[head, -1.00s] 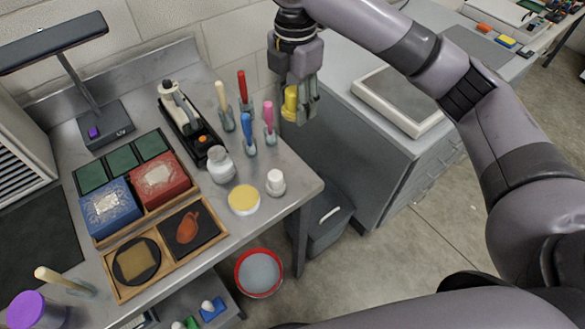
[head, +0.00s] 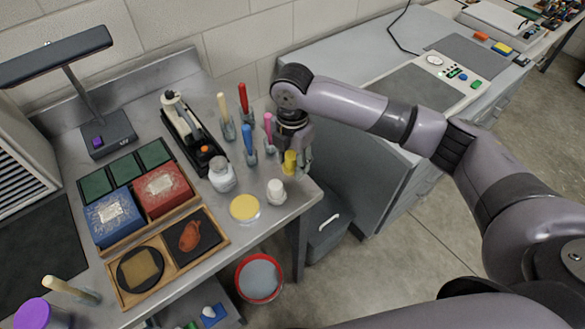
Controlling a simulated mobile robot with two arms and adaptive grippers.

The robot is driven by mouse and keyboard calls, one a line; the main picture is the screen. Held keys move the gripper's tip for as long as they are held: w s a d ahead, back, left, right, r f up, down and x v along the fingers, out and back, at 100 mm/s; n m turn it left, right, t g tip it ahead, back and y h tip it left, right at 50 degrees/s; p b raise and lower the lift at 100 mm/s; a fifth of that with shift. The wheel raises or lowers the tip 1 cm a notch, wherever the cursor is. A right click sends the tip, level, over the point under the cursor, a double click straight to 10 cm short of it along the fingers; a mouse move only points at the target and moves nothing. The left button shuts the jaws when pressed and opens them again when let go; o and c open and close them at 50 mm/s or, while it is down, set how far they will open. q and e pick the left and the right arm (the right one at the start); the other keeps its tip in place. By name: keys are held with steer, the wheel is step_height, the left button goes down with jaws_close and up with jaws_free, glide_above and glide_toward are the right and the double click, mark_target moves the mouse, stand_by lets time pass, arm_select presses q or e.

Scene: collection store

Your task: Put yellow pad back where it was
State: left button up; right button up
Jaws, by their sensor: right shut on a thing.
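My right gripper (head: 297,168) points down near the right edge of the steel bench. It is shut on a small upright yellow piece, the yellow pad (head: 290,161), partly hidden by its fingers. The pad is just behind a white lidded jar (head: 276,191) and right of the pink-handled tool (head: 268,130). I cannot tell whether it touches the bench. A flat yellow disc (head: 245,208) lies in a shallow dish nearer the front edge. My left gripper is not in view.
Upright blue (head: 248,142), red (head: 244,101) and cream (head: 225,114) handles stand close by in holders. A glass jar (head: 221,172) and wooden tray (head: 174,270) are to the left. A red-rimmed bin (head: 259,277) stands below; a grey counter (head: 340,53) lies beyond a gap.

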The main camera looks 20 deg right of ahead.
mark_target(293, 179)
steer(key=shift+f, duration=2)
steer(key=shift+s+f, duration=0.1)
steer(key=shift+f, duration=0.05)
steer(key=o, duration=1)
step_height(293, 179, up, 12)
steer(key=shift+r+b, duration=0.2)
steer(key=shift+b, duration=0.8)
